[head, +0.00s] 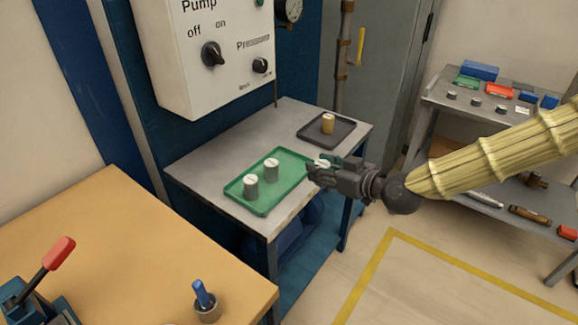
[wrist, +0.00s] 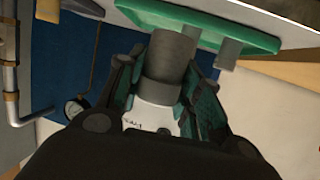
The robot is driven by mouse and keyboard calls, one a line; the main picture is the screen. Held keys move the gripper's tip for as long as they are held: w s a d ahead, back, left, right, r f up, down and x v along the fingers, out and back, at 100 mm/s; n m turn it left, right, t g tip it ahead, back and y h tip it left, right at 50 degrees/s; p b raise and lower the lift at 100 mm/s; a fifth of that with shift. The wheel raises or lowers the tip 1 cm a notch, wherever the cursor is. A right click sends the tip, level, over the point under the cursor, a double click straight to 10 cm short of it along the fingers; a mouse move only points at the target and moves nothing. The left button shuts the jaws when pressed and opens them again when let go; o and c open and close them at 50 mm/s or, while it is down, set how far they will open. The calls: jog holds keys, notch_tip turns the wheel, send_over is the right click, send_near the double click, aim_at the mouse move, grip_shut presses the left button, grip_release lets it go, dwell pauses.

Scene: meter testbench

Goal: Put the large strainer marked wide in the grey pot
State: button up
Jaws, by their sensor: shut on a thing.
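My gripper (head: 318,172) is at the right edge of the green tray (head: 265,205), fingers toward the left. Two similar grey cylinders with pale tops, a front one (head: 251,186) and a rear one (head: 271,170), stand on the green tray.
A dark tray (head: 345,132) with a tan cylinder (head: 328,123) lies behind on the grey table (head: 215,155). A pump panel (head: 205,60) hangs above. The wooden bench (head: 120,235) is at the left front, with a red-handled lever (head: 58,252). A shelf rack (head: 440,105) stands at the right.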

jog(key=shift+w, duration=0.1)
jog(key=w+a, duration=0.2)
jog(key=w, duration=0.2)
jog(key=w+a+f+p, duration=0.1)
jog(key=w+a, duration=0.2)
jog(key=w, duration=0.1)
jog(key=w+a, duration=0.2)
jog(key=w, duration=0.2)
jog(key=shift+w+a+f, duration=0.2)
jog(key=shift+w+a, duration=0.2)
jog(key=shift+w+a+f, duration=0.3)
jog(key=shift+w+f, duration=0.1)
jog(key=shift+f, duration=0.25)
jog(key=shift+f+p, duration=0.35)
jog(key=shift+f, duration=0.6)
jog(key=shift+f, duration=0.15)
jog(key=o, duration=1.1)
jog(key=shift+c, duration=0.2)
jog(key=shift+d, duration=0.1)
